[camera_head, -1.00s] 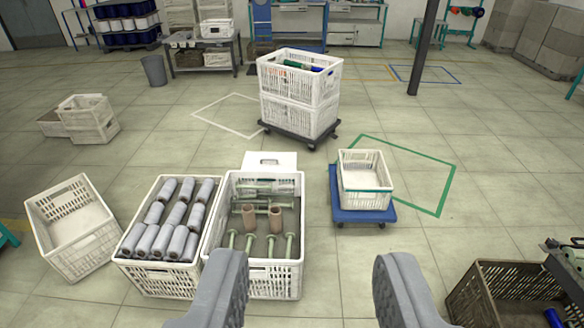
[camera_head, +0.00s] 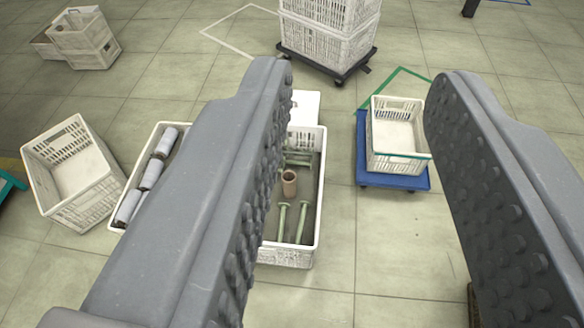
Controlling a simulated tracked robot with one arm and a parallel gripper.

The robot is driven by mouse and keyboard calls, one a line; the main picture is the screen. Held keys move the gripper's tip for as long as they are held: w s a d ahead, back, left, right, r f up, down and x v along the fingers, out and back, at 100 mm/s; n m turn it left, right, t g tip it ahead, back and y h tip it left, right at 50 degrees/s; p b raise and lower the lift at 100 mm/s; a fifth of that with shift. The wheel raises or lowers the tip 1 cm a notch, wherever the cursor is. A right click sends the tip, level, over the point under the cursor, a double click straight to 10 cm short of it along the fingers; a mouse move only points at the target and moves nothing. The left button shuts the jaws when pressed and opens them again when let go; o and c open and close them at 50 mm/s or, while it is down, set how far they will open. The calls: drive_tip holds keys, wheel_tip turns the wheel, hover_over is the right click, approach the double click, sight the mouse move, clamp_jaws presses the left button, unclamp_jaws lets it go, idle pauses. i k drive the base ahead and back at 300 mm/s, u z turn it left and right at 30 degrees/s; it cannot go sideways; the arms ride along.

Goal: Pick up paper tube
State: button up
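A brown paper tube (camera_head: 289,183) stands upright in a white crate (camera_head: 318,200) among pale green bobbins (camera_head: 302,222). A second brown tube seen earlier in that crate does not show now; my left finger covers that part. My gripper (camera_head: 362,85) is wide open and empty, its two grey studded fingers large in the foreground. The left finger overlaps the left part of the crate in the picture. The fingers look well above the crate and touch nothing that I can see.
A crate of grey-white rolls (camera_head: 151,174) stands left of the bobbin crate, partly hidden by my finger. An empty white crate (camera_head: 68,150) tilts at far left. A small white crate (camera_head: 398,110) sits on a blue dolly (camera_head: 361,150). Stacked crates (camera_head: 330,30) stand behind.

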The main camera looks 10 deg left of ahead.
sight(288, 178)
drive_tip(key=i, duration=1.25)
drive_tip(key=u, duration=0.35)
